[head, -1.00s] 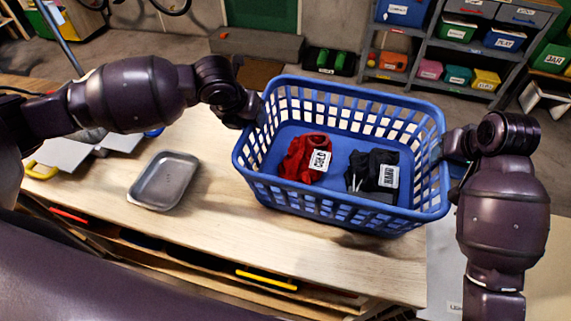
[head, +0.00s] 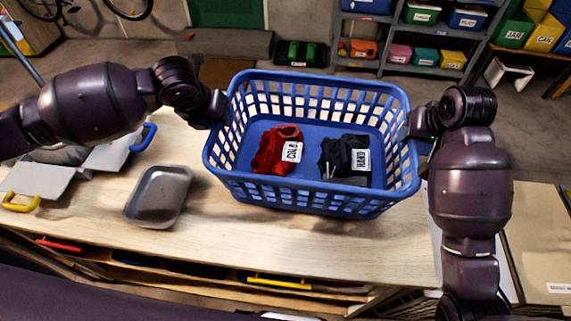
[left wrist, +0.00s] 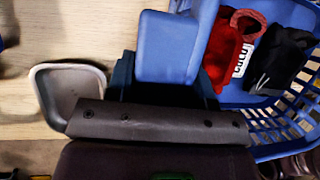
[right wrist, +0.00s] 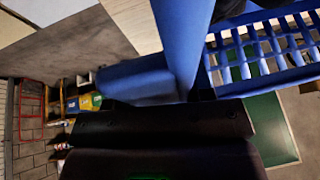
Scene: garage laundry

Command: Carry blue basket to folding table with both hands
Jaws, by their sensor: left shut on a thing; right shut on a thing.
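The blue basket (head: 300,199) is a slatted plastic laundry basket over the light wooden table (head: 290,235). A red cloth item (head: 274,150) with a white label and a black cloth item (head: 338,158) with a white label lie inside it. My left gripper (head: 217,108) is shut on the basket's left rim; the left wrist view shows the blue rim (left wrist: 170,45) in its jaws. My right gripper (head: 415,128) is shut on the right rim, which also shows in the right wrist view (right wrist: 180,40). The fingertips are mostly hidden. I cannot tell how far the basket's bottom is above the tabletop.
A grey metal tray (head: 158,196) lies on the table left of the basket. Clipboard-like boards with yellow and blue handles lie further left. Shelves with coloured bins (head: 400,55) stand at the back. A tan board (head: 540,240) lies at the right.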

